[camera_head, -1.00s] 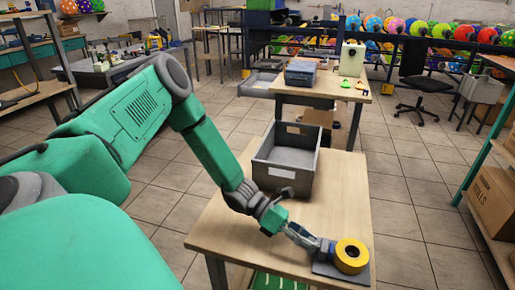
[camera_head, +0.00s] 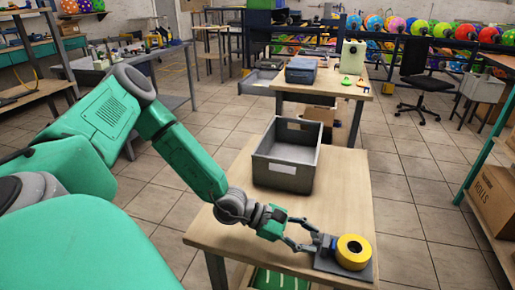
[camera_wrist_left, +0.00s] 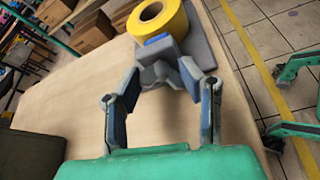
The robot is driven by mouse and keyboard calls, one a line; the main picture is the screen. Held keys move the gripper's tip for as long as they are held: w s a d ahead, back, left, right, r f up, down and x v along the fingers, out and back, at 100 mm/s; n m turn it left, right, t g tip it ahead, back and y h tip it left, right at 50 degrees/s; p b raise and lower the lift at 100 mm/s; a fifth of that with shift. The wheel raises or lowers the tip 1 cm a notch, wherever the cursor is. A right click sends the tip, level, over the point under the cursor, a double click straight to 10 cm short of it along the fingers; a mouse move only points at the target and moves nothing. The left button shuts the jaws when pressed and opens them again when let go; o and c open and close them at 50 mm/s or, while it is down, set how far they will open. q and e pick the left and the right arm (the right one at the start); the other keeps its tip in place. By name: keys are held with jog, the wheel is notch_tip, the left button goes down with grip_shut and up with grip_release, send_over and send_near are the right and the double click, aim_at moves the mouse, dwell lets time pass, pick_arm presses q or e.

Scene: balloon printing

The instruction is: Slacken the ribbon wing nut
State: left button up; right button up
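A yellow ribbon roll (camera_head: 352,252) sits on a dark grey holder plate (camera_head: 330,266) at the near right corner of the table. A small blue part (camera_head: 328,243) stands at the roll's left side; it also shows in the left wrist view (camera_wrist_left: 158,40). A grey winged piece, seemingly the wing nut (camera_wrist_left: 160,74), is in front of the blue part. My left gripper (camera_head: 312,238) is open, its fingers apart on either side of the grey piece in the left wrist view (camera_wrist_left: 163,80). Contact cannot be told.
A grey open bin (camera_head: 286,172) stands on the table (camera_head: 230,232) behind my left forearm. The tabletop between bin and roll is clear. Another table with a blue-grey case (camera_head: 301,70) is behind. A shelf with boxes (camera_head: 492,200) is at the right.

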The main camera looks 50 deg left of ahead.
pick_arm(q)
jog(key=p+v, duration=0.6)
jog(key=v, duration=0.6)
jog(key=shift+a+r+p, duration=0.15)
jog(key=shift+r+p, duration=0.15)
jog(key=shift+p, duration=0.1)
jog(key=shift+s+a+r+p, duration=0.1)
jog(key=shift+s+a+p, duration=0.25)
jog(key=shift+s+a, duration=0.15)
